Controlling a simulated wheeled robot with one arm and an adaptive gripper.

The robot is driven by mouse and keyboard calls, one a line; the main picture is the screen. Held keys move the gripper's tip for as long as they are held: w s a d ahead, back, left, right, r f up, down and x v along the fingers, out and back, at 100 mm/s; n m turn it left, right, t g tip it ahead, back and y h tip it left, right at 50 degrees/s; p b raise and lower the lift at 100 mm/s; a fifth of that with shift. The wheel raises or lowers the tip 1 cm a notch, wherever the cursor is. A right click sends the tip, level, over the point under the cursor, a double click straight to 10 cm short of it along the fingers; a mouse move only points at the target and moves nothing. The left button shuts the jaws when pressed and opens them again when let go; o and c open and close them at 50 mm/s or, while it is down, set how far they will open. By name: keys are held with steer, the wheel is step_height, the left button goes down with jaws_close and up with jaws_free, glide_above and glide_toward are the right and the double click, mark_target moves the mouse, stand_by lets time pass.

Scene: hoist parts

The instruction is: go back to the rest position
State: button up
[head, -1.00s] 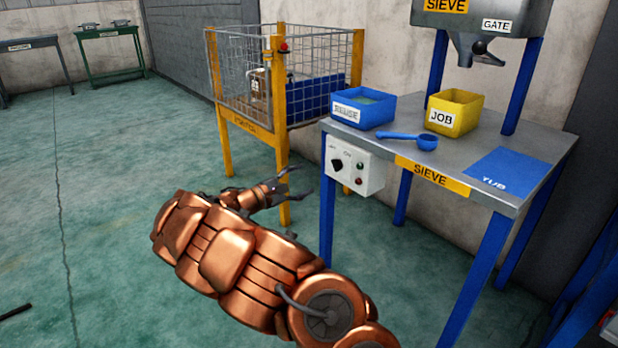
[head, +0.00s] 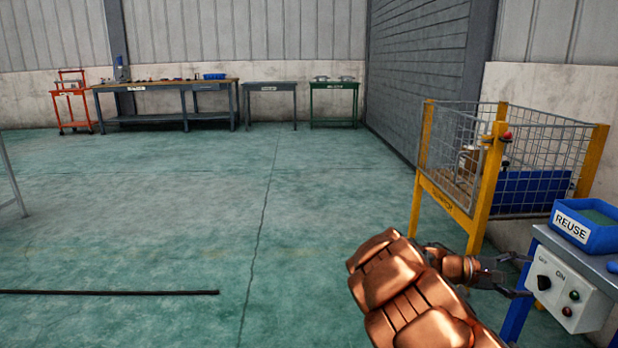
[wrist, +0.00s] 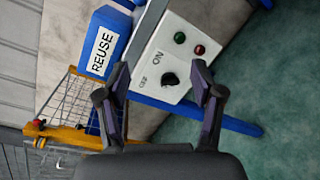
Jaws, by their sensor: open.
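My gripper (head: 522,276) is at the end of my copper arm, at the lower right of the head view. It is in front of the white switch box (head: 566,290) on the side of the sieve table (head: 592,262). In the wrist view my gripper (wrist: 160,95) has its two dark fingers spread apart with nothing between them. The switch box (wrist: 172,58) lies beyond the fingers, with a black knob and green and red buttons. Whether the fingers touch the box cannot be told.
A blue REUSE bin (head: 588,228) sits on the sieve table. A yellow-framed wire cage (head: 480,195) stands behind my gripper. Benches (head: 165,87) line the far wall. A black strip (head: 110,292) lies on the floor at left. The floor in the middle is open.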

steer(key=s+a+r+m+g+y+p, duration=0.1)
steer(key=s+a+r+m+y+p, duration=0.2)
steer(key=s+r+p, duration=0.55)
steer(key=s+a+r+m+g+y+p, duration=0.15)
steer(key=s+a+r+y+p, duration=0.25)
steer(key=s+r+p, duration=0.4)
steer(key=s+a+r+t+y+p, duration=0.1)
steer(key=s+a+r+y+p, duration=0.2)
steer(key=s+a+r+p, duration=0.2)
steer(key=s+a+r+t+y+p, duration=0.1)
steer(key=s+a+r+y+p, duration=0.2)
steer(key=s+a+r+p, duration=0.2)
steer(key=s+a+r+t+y+p, duration=0.1)
steer(key=s+a+r+y+p, duration=0.2)
steer(key=a+p, duration=0.7)
steer(key=s+a+r, duration=0.2)
steer(key=s+a, duration=0.1)
steer(key=a, duration=0.2)
steer(key=shift+s+a+r+y, duration=0.25)
steer(key=shift+s+a+y, duration=0.05)
steer(key=shift+a+y, duration=0.1)
